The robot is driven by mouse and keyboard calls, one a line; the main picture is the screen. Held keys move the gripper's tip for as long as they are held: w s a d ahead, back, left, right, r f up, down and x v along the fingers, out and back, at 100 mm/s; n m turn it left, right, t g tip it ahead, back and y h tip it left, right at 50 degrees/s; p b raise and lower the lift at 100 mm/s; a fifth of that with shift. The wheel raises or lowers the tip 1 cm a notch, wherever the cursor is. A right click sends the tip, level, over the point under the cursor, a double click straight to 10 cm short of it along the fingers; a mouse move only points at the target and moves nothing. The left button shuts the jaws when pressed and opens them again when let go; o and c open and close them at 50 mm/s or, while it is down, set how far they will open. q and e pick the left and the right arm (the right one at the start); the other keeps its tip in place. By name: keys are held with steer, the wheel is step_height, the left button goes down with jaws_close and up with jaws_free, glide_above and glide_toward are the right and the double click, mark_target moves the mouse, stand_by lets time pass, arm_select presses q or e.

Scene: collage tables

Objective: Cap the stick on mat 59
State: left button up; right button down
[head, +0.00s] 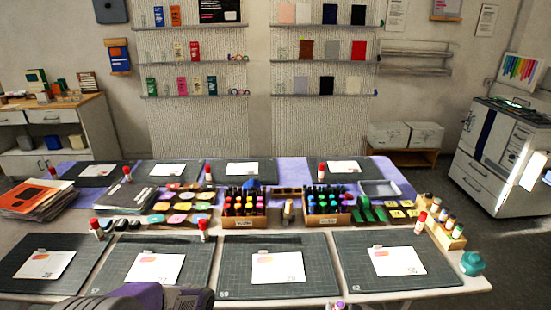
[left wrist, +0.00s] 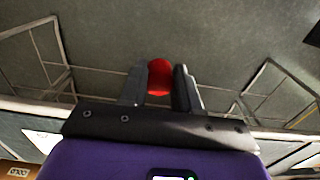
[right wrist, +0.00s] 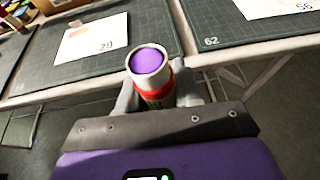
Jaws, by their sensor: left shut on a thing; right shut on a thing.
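My left gripper (left wrist: 160,84) is shut on a round red cap (left wrist: 160,72), held over the dark floor near the table's front edge in the left wrist view. My right gripper (right wrist: 156,92) is shut on a glue stick (right wrist: 152,84) with a red band. The stick's purple glue end (right wrist: 147,61) is bare and points up, tilted a little. Cap and stick are apart, in separate views. In the head view the stick's purple top (head: 335,304) shows at the bottom edge.
The front mat to the right (right wrist: 280,33) reads 62. Several other red-capped sticks stand by the mats, such as one at the right (head: 420,223). Marker crates (head: 245,219) stand mid-table. The table's front edge (right wrist: 255,56) is close by.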

arm_select(q)
steer(key=shift+d+f, duration=0.2)
steer(key=shift+f, duration=0.05)
arm_select(e)
steer(key=shift+s+a+f, duration=0.1)
steer(key=shift+s, duration=0.4)
steer(key=s+a+f+n+g+y, duration=0.1)
steer(key=a+n+y, duration=0.3)
steer(key=a, duration=0.2)
steer(key=a+f+n+g+y, duration=0.1)
steer(key=a+n+g+y, duration=0.1)
steer(key=a+n+y, duration=0.2)
steer(key=a+y, duration=0.1)
steer(key=a, duration=0.2)
steer(key=shift+s+a, duration=0.25)
steer(key=shift+s, duration=0.15)
arm_select(q)
steer(key=w+d+r+n, duration=0.2)
steer(key=d+r, duration=0.5)
steer(key=d, duration=0.4)
steer(key=w+d+r+n, duration=0.2)
steer(key=d+r+n, duration=0.1)
steer(key=d+r, duration=0.5)
steer(key=d, duration=0.3)
steer(key=shift+w+d+n, duration=0.15)
steer(key=shift+n, duration=0.25)
